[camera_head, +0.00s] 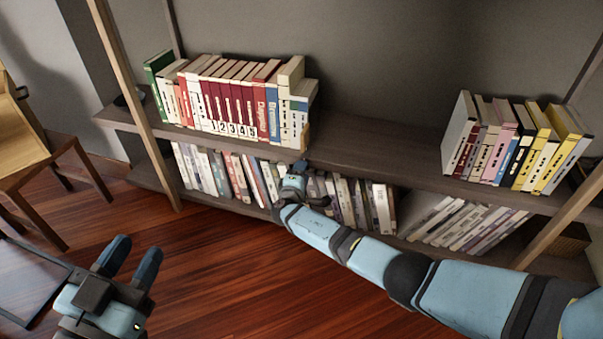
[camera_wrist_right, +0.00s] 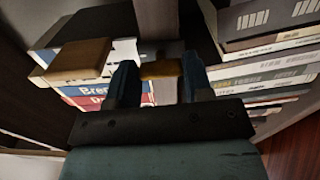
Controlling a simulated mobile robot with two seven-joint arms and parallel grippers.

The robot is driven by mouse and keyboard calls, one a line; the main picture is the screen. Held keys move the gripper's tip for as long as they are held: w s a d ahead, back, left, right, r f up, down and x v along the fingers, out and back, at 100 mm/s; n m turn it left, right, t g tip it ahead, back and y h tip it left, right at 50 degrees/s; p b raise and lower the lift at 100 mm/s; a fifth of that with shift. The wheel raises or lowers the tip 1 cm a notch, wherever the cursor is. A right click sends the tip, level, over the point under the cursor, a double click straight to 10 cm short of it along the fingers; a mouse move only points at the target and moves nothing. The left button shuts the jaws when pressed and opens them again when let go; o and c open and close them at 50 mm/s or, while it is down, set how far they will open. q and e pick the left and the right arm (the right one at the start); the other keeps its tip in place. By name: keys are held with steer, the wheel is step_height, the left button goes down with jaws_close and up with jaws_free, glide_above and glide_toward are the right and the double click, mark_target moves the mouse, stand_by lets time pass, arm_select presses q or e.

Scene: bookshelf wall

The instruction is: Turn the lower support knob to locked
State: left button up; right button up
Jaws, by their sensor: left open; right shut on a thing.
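My right gripper (camera_head: 296,170) reaches to the front edge of the shelf wall, by the middle of the lower row of books. In the right wrist view its two dark blue fingers (camera_wrist_right: 158,72) are shut on a small orange-yellow piece, which I take for the lower support knob (camera_wrist_right: 161,69). Most of the knob is hidden between the fingers, and its turned position cannot be read. In the head view the gripper covers it. My left gripper (camera_head: 131,258) is open and empty over the floor at the lower left.
Lower books (camera_head: 350,203) flank my right gripper. The upper shelf board (camera_head: 385,152) is bare in the middle. A wooden chair (camera_head: 25,150) stands left; the floor (camera_head: 230,270) is clear.

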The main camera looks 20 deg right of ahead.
steer(key=shift+m, duration=0.6)
steer(key=o, duration=0.9)
steer(key=shift+s, duration=0.1)
